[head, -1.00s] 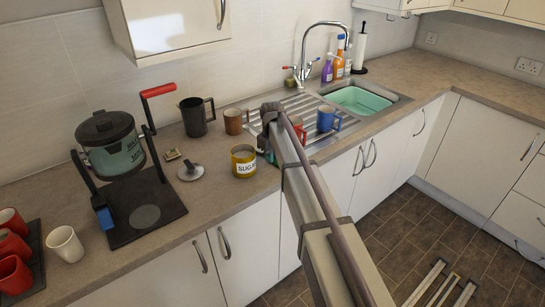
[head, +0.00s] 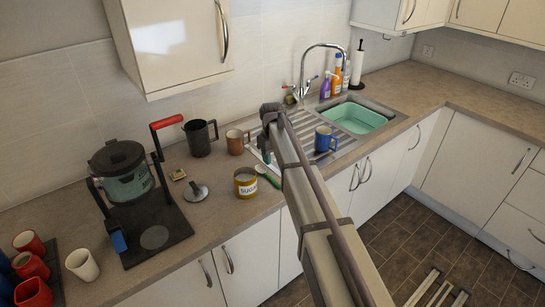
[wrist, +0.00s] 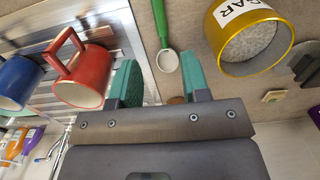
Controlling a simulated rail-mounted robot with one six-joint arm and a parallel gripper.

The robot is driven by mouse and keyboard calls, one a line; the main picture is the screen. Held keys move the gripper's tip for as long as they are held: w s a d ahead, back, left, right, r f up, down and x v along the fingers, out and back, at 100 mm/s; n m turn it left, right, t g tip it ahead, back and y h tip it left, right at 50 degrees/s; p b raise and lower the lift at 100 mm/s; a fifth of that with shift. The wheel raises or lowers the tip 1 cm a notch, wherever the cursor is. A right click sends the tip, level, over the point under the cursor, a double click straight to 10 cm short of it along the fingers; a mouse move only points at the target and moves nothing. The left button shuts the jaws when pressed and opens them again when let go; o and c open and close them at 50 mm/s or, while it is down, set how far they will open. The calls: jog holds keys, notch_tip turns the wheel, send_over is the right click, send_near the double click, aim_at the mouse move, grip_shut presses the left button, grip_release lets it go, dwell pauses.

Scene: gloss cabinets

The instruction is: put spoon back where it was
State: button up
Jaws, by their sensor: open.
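The spoon (head: 268,176) has a green handle and a pale bowl. It lies on the counter just right of the sugar tin (head: 245,184). In the wrist view the spoon (wrist: 165,42) lies between the line of my two teal fingertips, with its handle running out of the top edge. My gripper (wrist: 158,82) is open, with nothing between its fingers. The bowl shows just ahead of the fingertips; its distance below them is hard to judge. The yellow sugar tin (wrist: 250,62) stands to the right, open-topped with white contents. In the head view my arm hides most of my gripper.
A brown mug (head: 236,142), dark jug (head: 200,138), metal lid (head: 195,192) and black press stand (head: 165,225) are left. Free counter lies in front of the tin.

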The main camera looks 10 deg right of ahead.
notch_tip(320, 180, up, 3)
jog(key=shift+f+p, duration=0.2)
jog(key=shift+p, duration=0.3)
jog(key=s+f+m+b, duration=0.1)
jog(key=s+m, duration=0.4)
jog(key=s, duration=2.7)
jog(key=shift+s+a+f+b, duration=0.15)
jog(key=shift+a+f+b, duration=0.05)
jog(key=shift+f+b, duration=0.15)
